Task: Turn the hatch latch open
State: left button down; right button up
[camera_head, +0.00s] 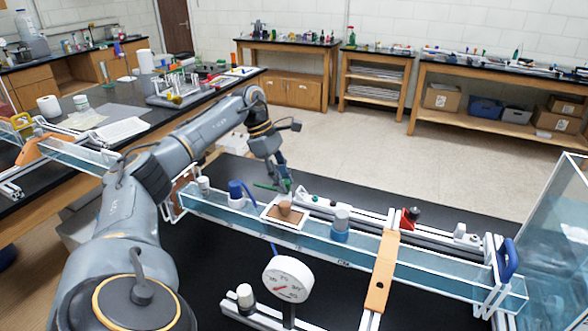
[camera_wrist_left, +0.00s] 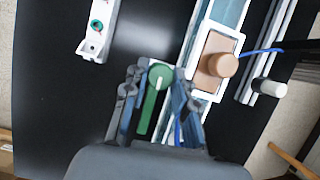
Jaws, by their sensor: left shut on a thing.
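The hatch (camera_head: 286,211) is a tan panel with a round brown knob in a white frame on the long clear channel. It also shows in the left wrist view (camera_wrist_left: 208,76). The latch is a green lever with a round green end (camera_wrist_left: 160,72), just left of the hatch frame in the left wrist view; a bit of its green shows in the head view (camera_head: 264,186). My left gripper (camera_head: 284,184) reaches down at the far side of the hatch. In the left wrist view its fingers (camera_wrist_left: 156,92) are shut on the latch lever, whose lower part lies between them. My right gripper is out of view.
A round dial gauge (camera_head: 288,279) stands in front. An orange bracket (camera_head: 381,270) crosses the channel at right. The black tabletop behind the channel is partly clear.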

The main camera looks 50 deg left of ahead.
pick_arm(q)
jog(key=shift+m, duration=0.3)
jog(key=c, duration=1.1)
grip_release()
jog(key=shift+o, duration=0.2)
jog(key=v, duration=1.2)
jog(key=shift+w, duration=0.1)
